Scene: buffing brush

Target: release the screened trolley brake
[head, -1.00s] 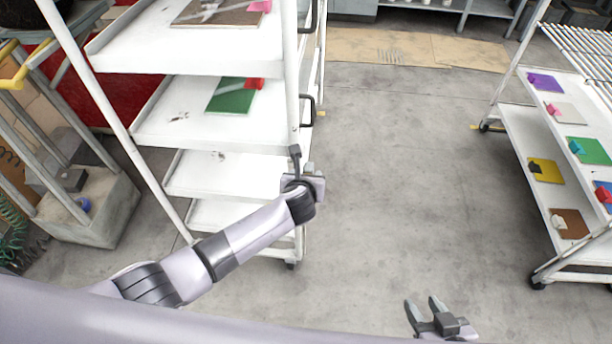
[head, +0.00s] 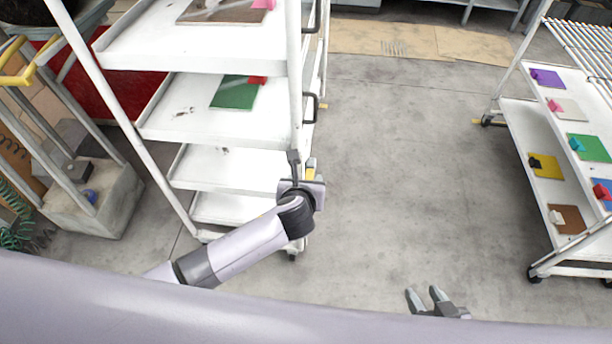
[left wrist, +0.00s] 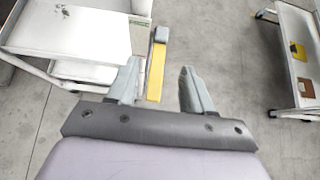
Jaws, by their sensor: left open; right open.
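The white shelf trolley (head: 215,120) stands at left in the head view. A yellow lever with a grey end (left wrist: 156,68) shows in the left wrist view beside the trolley. In the head view only a small yellow bit (head: 310,174) of it shows; my left gripper and arm hide the rest. My left gripper (head: 302,164) is open at the trolley's near right post. In the left wrist view its fingers (left wrist: 159,72) lie on either side of the lever in the picture; contact cannot be told. My right gripper (head: 424,292) is open and empty over the floor.
A second white trolley (head: 520,118) with coloured plates stands at right. A grey block with a yellow-handled frame (head: 95,210) is at far left. Black handles (head: 310,108) stick out from the left trolley's side. The floor (head: 410,180) between the trolleys is clear.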

